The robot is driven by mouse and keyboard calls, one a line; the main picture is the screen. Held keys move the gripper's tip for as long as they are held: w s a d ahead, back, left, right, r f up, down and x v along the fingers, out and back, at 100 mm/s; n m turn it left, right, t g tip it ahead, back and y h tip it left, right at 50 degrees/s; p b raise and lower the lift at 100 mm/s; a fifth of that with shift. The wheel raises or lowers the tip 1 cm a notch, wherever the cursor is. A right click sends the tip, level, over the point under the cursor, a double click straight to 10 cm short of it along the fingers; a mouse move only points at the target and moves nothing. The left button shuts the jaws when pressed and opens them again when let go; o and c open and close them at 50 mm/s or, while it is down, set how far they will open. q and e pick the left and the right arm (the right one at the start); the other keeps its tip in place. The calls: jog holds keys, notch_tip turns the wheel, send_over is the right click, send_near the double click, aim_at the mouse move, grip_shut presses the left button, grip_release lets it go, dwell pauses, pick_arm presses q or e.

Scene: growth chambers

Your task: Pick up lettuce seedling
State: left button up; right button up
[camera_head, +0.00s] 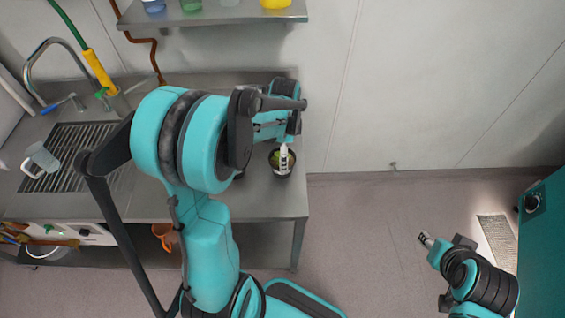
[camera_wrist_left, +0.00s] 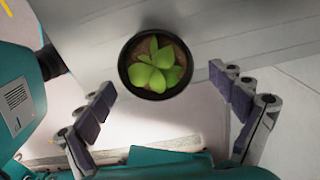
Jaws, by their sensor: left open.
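The lettuce seedling (camera_wrist_left: 155,65) is a small green plant in a round black pot (camera_wrist_left: 133,82). In the head view the seedling (camera_head: 277,158) stands near the right end of the steel counter, partly covered by my gripper. My left gripper (camera_head: 284,160) reaches over it from above. In the left wrist view its fingers (camera_wrist_left: 167,108) are spread wide, with the pot beyond and between them, apart from both. My right gripper (camera_head: 424,239) hangs at the lower right, away from the counter; its finger opening is too small to tell.
The steel counter (camera_head: 262,205) has a sink grate (camera_head: 65,160) with a clear pitcher (camera_head: 42,160) at the left. A faucet (camera_head: 45,62) and a green hose with a yellow handle (camera_head: 100,72) stand behind. A shelf (camera_head: 215,22) is above. Open floor (camera_head: 370,220) lies right.

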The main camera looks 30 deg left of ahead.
pick_arm(q)
jog(key=f, duration=0.2)
jog(key=f+b, duration=0.1)
jog(key=f, duration=0.1)
jog(key=f+b, duration=0.1)
jog(key=f, duration=0.1)
jog(key=shift+s+a+f, duration=0.2)
jog(key=shift+s+a, duration=0.05)
jog(key=shift+s, duration=0.15)
jog(key=shift+c, duration=1.3)
jog(key=c, duration=1.2)
